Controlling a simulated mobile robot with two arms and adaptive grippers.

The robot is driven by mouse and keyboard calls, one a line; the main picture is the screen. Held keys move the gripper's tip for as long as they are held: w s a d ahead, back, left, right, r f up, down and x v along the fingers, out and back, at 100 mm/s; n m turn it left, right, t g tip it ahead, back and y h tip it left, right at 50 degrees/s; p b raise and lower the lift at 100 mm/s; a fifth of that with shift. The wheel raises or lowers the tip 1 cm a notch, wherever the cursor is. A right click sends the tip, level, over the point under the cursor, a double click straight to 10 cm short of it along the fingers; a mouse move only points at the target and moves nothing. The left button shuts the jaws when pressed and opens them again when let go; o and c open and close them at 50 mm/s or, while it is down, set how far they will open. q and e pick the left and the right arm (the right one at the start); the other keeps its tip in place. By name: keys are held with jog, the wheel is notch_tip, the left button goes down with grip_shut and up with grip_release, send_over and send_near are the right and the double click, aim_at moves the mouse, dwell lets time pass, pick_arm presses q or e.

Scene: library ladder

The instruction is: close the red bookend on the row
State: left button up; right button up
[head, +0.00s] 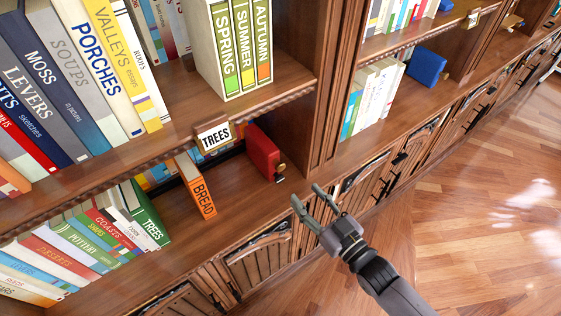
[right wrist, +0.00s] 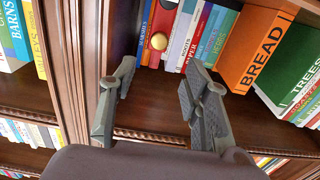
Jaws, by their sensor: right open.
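The red bookend (head: 264,152), a block with a brass knob, stands on the lower shelf near the right upright. In the right wrist view the red bookend (right wrist: 163,20) shows in part, its round brass knob facing me. The orange BREAD book (head: 196,187) stands left of it, with a gap between. Further left the row (head: 105,235) leans, ending in the green TREES book (head: 150,214). My right gripper (head: 304,193) is open and empty, in front of the shelf, to the right of and below the bookend, apart from it. My left gripper is not in view.
A wooden upright (head: 318,95) closes the bay on the right. A blue bookend (head: 426,67) stands in the neighbouring bay. The floor (head: 480,200) is clear.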

aim_at(282, 168)
jog(key=p+x, duration=0.2)
jog(key=x, duration=0.9)
jog(key=shift+w, duration=0.25)
jog(key=shift+w+a, duration=0.3)
grip_shut()
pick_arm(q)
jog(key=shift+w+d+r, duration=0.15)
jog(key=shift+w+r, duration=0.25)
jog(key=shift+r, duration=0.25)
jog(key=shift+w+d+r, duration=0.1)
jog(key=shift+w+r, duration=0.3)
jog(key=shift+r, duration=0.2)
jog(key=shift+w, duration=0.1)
